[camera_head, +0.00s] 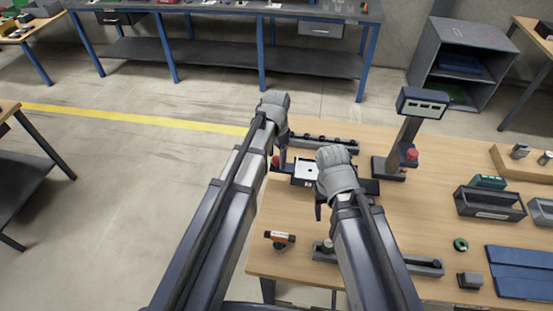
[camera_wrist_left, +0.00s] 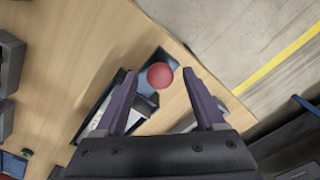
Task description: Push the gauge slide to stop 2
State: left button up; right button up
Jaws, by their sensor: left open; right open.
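A low fixture with a white plate (camera_head: 306,170) sits near the left edge of the wooden table. A round red knob (camera_head: 276,162) stands at its left end; I take it to be the gauge slide's knob. In the left wrist view the red knob (camera_wrist_left: 159,76) shows between the open fingertips of my left gripper (camera_wrist_left: 160,90). My left gripper (camera_head: 282,142) is over the fixture's left end in the head view; contact with the knob cannot be told. My right gripper (camera_head: 320,208) is open in front of the fixture, its hand hiding part of it. Stop markings are not readable.
A post with a display box (camera_head: 422,103) and a red button (camera_head: 411,154) stands right of the fixture. A dark rail (camera_head: 325,141) lies behind it. Dark bins (camera_head: 490,203) and a blue panel (camera_head: 520,270) are at right.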

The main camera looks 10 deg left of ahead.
pick_arm(q)
grip_shut()
dwell(0.5)
dwell(0.8)
